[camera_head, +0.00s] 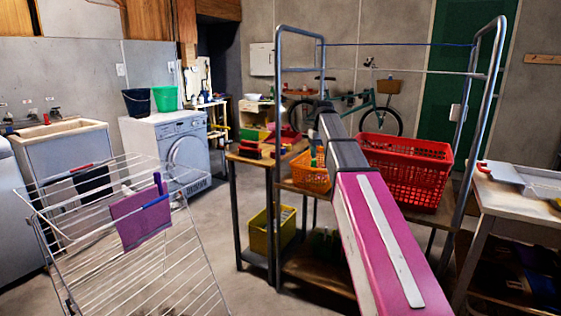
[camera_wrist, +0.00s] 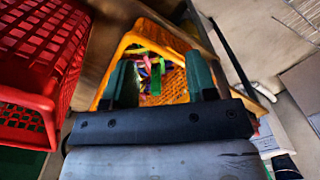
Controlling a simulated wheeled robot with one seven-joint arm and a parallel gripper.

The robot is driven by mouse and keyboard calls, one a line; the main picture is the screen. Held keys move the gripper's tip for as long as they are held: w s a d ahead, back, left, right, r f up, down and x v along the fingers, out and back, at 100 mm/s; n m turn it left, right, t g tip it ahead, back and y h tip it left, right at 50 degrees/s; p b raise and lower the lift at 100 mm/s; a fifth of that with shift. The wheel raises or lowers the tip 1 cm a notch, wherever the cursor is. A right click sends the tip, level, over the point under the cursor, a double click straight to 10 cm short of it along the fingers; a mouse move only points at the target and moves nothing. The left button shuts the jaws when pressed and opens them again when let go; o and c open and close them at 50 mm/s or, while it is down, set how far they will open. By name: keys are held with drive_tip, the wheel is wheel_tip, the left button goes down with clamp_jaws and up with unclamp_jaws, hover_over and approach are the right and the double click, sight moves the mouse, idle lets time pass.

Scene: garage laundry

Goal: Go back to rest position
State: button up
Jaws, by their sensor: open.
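My gripper (camera_wrist: 160,78) shows in the wrist view with its two dark green fingers apart. It points toward an orange basket (camera_wrist: 181,89) holding several colourful small items, with a green one between the fingers in the picture. No item is seen clamped. In the head view my pink and grey arm stretches forward over the wooden shelf unit, and the orange basket (camera_head: 308,178) stands just left of it. The gripper itself is mostly hidden behind my arm there. I cannot tell how high the fingers are above the basket.
A red basket (camera_head: 408,165) stands on the shelf, right of my arm; it also shows in the wrist view (camera_wrist: 38,62). Metal shelf posts (camera_head: 483,105) rise around the arm. A wire drying rack (camera_head: 95,255) with a purple cloth (camera_head: 140,218) stands left. A table (camera_head: 520,200) is right.

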drive_tip(key=s+d+f+m, duration=0.1)
drive_tip(key=s+f, duration=1.3)
drive_tip(key=f, duration=0.5)
drive_tip(key=s+d+f+m, duration=0.1)
drive_tip(key=s+f, duration=1.3)
drive_tip(key=f, duration=0.5)
drive_tip(key=shift+s+d+m, duration=0.2)
drive_tip(key=shift+d+m, duration=0.15)
drive_tip(key=shift+m, duration=0.05)
drive_tip(key=shift+f, duration=0.1)
drive_tip(key=shift+c, duration=0.9)
drive_tip(key=shift+a, duration=0.15)
